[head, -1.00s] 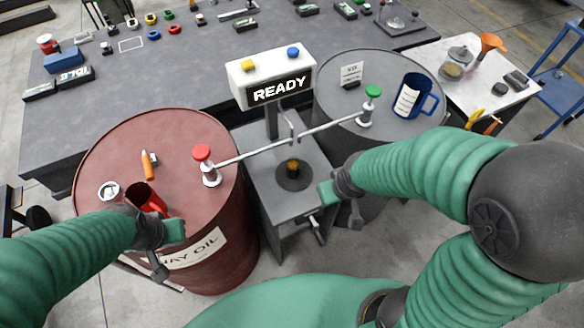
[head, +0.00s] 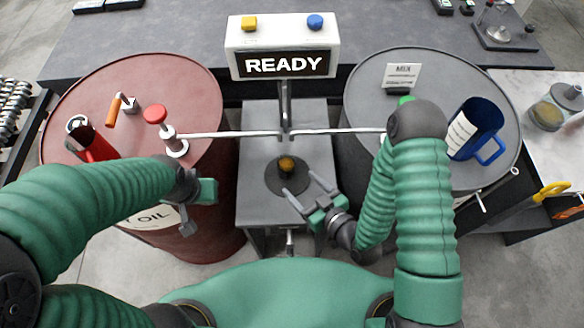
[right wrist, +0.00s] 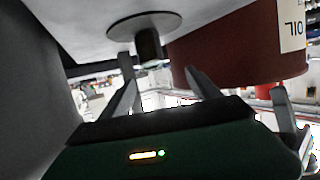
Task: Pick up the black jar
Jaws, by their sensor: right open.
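A small dark jar with an amber top (head: 287,164) stands on a round dark disc (head: 287,185) on the grey stand between the two barrels. In the right wrist view the jar (right wrist: 148,46) shows as a dark cylinder, seen upside down against its disc. My right gripper (head: 302,188) is open and empty, at the near right edge of the disc. Its two fingers (right wrist: 160,78) point toward the jar and do not touch it. My left gripper (head: 198,190) is over the near right part of the red barrel; its fingers are hard to make out.
The red barrel (head: 150,85) carries a red-knobbed post (head: 160,125), an orange-handled crank and a red mug. The grey barrel (head: 440,75) carries a blue mug (head: 475,130) and a MIX sign. A thin bar crosses behind the jar, below the READY box (head: 280,45).

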